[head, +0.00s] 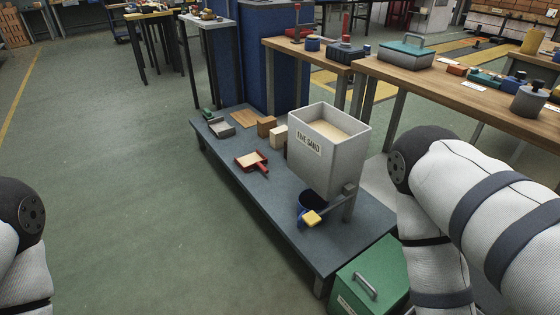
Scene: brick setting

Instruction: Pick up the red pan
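The red pan (241,165) lies on a low dark grey table in the middle of the head view. It is small and shallow, with a tan inside and a short red handle at the lower right. Nothing holds it. My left arm shows only partly at the lower left edge, and my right arm fills the right side. Neither gripper is in view, and both arms are well apart from the pan.
On the low table (225,167) stand a grey "FINE SAND" hopper (345,165) with a yellow-ended lever, a blue container (303,203) under it and wooden blocks (267,126). A green box (370,280) stands at the front right. The floor left is clear.

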